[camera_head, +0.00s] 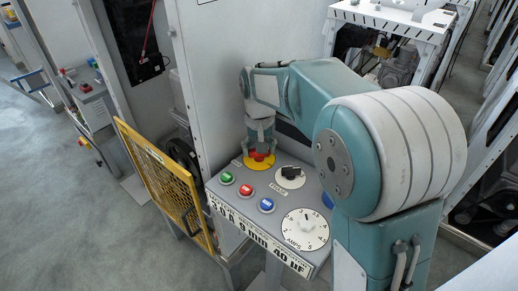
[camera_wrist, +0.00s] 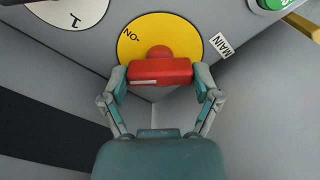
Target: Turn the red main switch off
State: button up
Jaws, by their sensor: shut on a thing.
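The red main switch (camera_wrist: 160,71) is a rotary handle on a round yellow plate (camera_wrist: 133,45) marked "ON", with a "MAIN" label beside it in the wrist view. In the head view the switch (camera_head: 259,156) sits at the far left corner of the grey control panel (camera_head: 225,196), mostly under my gripper. My gripper (camera_wrist: 160,78) is shut on the handle, one finger at each end. It also shows in the head view (camera_head: 260,147), pointing down onto the switch. A white line on the handle shows at its left part in the wrist view.
The panel also carries a green button (camera_head: 226,178), a red button (camera_head: 246,190), a blue button (camera_head: 266,205), a black selector knob (camera_head: 291,172) and a white AMPS dial (camera_head: 306,230). A yellow mesh guard (camera_head: 160,180) stands left. A pale cabinet wall rises behind.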

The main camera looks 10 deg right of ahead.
jog(key=n, duration=0.4)
jog(key=shift+w+n, duration=0.1)
jog(key=shift+n, duration=2.2)
jog(key=o, duration=1)
jog(key=shift+a, duration=0.1)
jog(key=shift+c, duration=0.2)
notch_tip(320, 180, up, 12)
jog(key=shift+f, duration=0.1)
